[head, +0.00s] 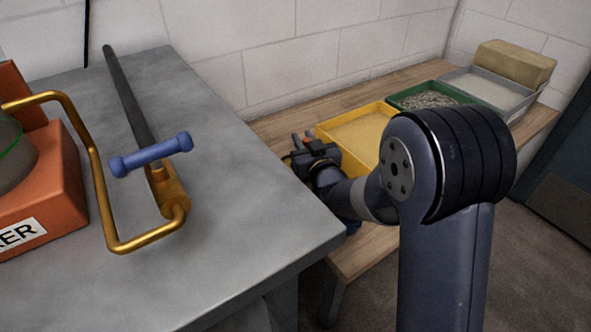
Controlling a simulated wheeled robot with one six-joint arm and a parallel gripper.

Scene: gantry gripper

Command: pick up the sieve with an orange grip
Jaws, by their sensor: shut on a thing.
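My gripper (302,141) is at the left end of the yellow tray, over the wooden bench and just past the grey table's edge. Its fingers are shut on a small orange part (308,142), which looks like the sieve's orange grip. Only a sliver of that grip shows between the dark fingers. The rest of the sieve is hidden behind my gripper and wrist or too small to make out. I cannot tell whether it rests on something or hangs free.
A grey table (240,235) fills the left, with an orange machine (62,190), a bent brass bar (97,180), a blue handle (152,155) and a dark rod (128,95). Yellow (330,143), green (398,90) and grey (530,98) trays and a tan block (515,62) stand on the bench (270,128).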

